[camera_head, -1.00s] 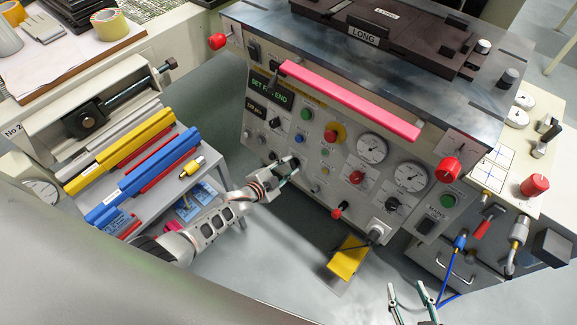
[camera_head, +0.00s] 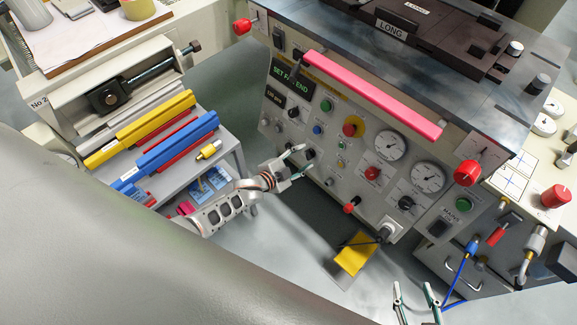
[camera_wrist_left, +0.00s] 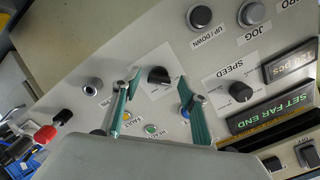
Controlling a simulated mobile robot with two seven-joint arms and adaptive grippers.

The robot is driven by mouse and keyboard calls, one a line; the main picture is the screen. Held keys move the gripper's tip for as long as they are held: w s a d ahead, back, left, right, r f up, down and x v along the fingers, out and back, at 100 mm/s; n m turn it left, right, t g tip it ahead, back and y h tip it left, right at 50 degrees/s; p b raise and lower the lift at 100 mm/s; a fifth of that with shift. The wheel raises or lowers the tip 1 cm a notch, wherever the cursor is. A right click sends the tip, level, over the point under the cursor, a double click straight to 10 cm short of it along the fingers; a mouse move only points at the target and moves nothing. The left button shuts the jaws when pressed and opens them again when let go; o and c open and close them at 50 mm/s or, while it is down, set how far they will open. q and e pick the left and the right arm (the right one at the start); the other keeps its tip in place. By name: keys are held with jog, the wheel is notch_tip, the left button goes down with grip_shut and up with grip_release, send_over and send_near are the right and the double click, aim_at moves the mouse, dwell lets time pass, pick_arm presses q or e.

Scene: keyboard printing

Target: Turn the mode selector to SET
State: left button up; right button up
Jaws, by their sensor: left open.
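A black selector knob (camera_wrist_left: 158,75) on a white label plate sits on the grey control panel (camera_wrist_left: 140,45), in the gap between my left gripper's fingers in the left wrist view. The plate's lettering is too hidden to read, so I cannot tell the setting. My left gripper (camera_head: 304,160) is open in front of the panel's lower left part in the head view; its green-padded fingers (camera_wrist_left: 158,100) stand apart, clear of the knob. The panel display (camera_head: 290,78) reads SET FAR END. My right gripper (camera_head: 417,297) is open and empty at the bottom edge.
A pink bar (camera_head: 375,95) runs above the panel. A yellow pedal (camera_head: 355,259) lies on the floor below. A shelf with coloured bars (camera_head: 170,140) stands left.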

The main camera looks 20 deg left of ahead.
pick_arm(q)
jog(key=v, duration=1.1)
jog(key=shift+d, duration=0.1)
